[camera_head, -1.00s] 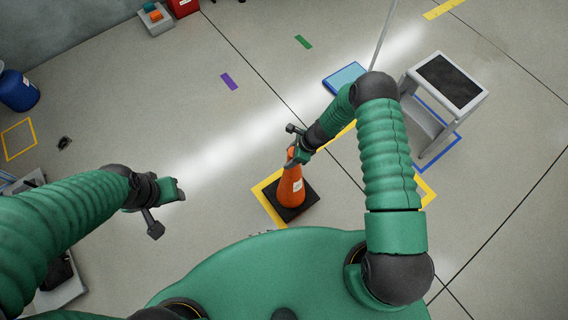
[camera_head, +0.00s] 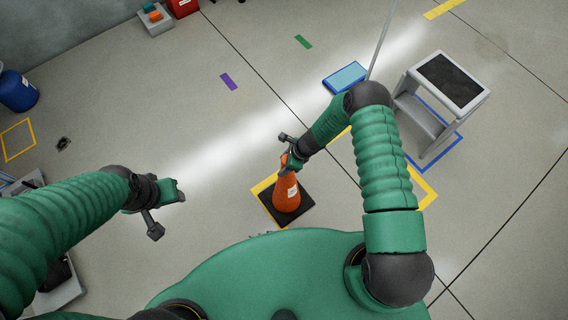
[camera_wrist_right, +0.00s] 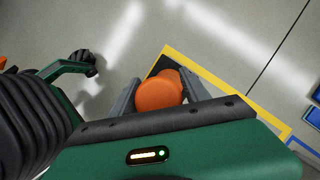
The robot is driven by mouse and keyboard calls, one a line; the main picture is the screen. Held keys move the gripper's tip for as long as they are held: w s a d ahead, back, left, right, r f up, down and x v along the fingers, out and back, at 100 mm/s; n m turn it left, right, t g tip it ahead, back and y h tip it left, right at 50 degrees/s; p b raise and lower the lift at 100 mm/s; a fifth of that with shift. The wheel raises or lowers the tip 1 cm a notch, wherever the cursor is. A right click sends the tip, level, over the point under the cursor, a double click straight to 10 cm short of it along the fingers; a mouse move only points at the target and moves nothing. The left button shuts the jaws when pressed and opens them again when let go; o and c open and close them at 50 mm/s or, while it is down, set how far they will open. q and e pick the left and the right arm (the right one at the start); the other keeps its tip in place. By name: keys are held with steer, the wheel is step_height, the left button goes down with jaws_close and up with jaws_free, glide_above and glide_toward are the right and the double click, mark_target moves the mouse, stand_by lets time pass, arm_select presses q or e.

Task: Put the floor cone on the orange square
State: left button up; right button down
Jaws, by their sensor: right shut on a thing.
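The orange floor cone (camera_head: 287,193) stands about upright on its dark square base (camera_head: 304,199), in front of my body. My right gripper (camera_head: 289,160) is shut on its upper part. In the right wrist view, the cone's rounded top (camera_wrist_right: 158,94) sits between the two grey fingers. A yellow-orange outlined square (camera_head: 424,186) lies on the floor; the cone's base overlaps its left corner and hides part of the line. I cannot tell whether the base touches the floor. My left gripper (camera_head: 172,191) hangs to the left, away from the cone; its jaw state is unclear.
A grey step stool (camera_head: 408,103) stands on a blue outline at the right, with a blue box (camera_head: 345,77) left of it. A blue barrel (camera_head: 16,92) is at the far left.

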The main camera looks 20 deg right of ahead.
steer(key=c, duration=0.5)
jaws_free()
